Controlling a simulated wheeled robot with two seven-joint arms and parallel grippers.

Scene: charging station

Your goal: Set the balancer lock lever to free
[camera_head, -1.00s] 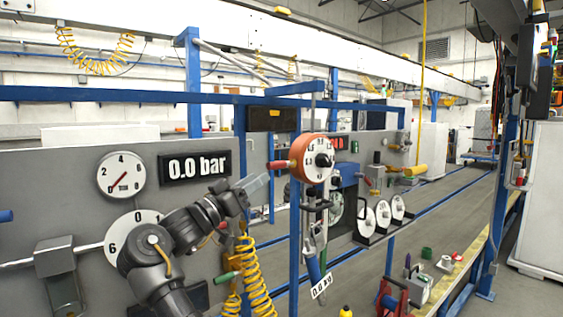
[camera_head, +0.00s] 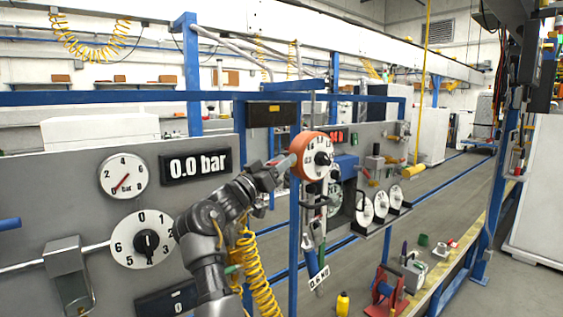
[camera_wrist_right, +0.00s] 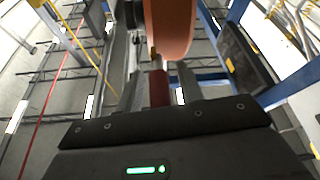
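The balancer is an orange drum with a white numbered face (camera_head: 316,156), hanging from the blue frame. Its red lock lever sticks out on the drum's left side and is mostly hidden by my right gripper (camera_head: 284,163) in the head view. In the right wrist view the red lever (camera_wrist_right: 157,88) lies between the two fingers of my right gripper (camera_wrist_right: 158,92), below the orange drum (camera_wrist_right: 170,28). The fingers look apart, with narrow gaps beside the lever; contact is not clear. My left gripper is not in view.
A grey panel with a pressure gauge (camera_head: 124,176), a 0.0 bar display (camera_head: 195,166) and a numbered dial (camera_head: 143,239) stands at left. A yellow coiled hose (camera_head: 257,272) hangs by my right arm. A tool hangs below the balancer. A red stand (camera_head: 384,291) is lower right.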

